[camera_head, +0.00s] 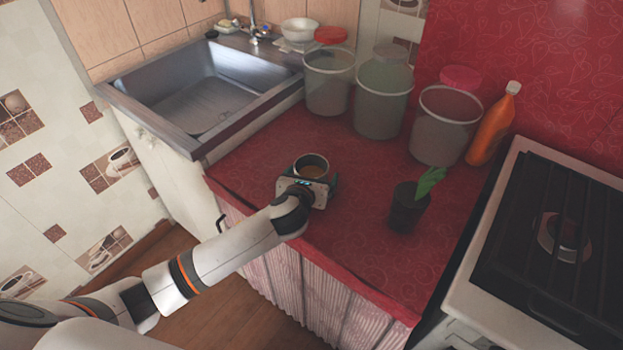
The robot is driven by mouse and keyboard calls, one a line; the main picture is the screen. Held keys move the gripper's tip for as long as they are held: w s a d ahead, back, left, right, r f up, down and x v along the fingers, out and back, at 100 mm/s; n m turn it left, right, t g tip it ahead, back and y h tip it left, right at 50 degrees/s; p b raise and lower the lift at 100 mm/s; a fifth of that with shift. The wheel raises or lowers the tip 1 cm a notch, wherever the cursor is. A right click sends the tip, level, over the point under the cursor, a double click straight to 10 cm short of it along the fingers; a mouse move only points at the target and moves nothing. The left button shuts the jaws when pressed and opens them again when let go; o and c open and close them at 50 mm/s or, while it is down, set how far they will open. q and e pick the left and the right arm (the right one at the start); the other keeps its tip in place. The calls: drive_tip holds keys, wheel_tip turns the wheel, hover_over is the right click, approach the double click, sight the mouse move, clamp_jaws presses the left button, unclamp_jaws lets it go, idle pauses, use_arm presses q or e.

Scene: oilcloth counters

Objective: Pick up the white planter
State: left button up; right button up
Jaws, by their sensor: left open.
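A small round pot (311,161), which looks like the white planter, stands on the red counter (262,150). Its pale rim and brownish inside show; its lower front is hidden behind my left gripper (309,181). My left arm reaches in from the lower left, and the gripper is low over the counter at the near side of the pot. Its jaws are open, with dark fingers to either side of the pot's near part. I cannot tell whether they touch it. My right gripper is not in view.
A dark pot (407,208) with a green leaf stands to the right. Several clear containers, including one with a red lid (329,82), and an orange bottle (493,126) line the back. A sink (205,88) is at left, a stove (545,240) at right. The counter's front middle is clear.

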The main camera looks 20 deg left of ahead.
use_arm(q)
drive_tip(key=shift+c, duration=0.3)
drive_tip(key=c, duration=1)
wheel_tip(320, 180, up, 10)
drive_tip(key=shift+r+p, duration=0.1)
drive_tip(key=shift+p, duration=0.75)
drive_tip(key=shift+c, duration=0.2)
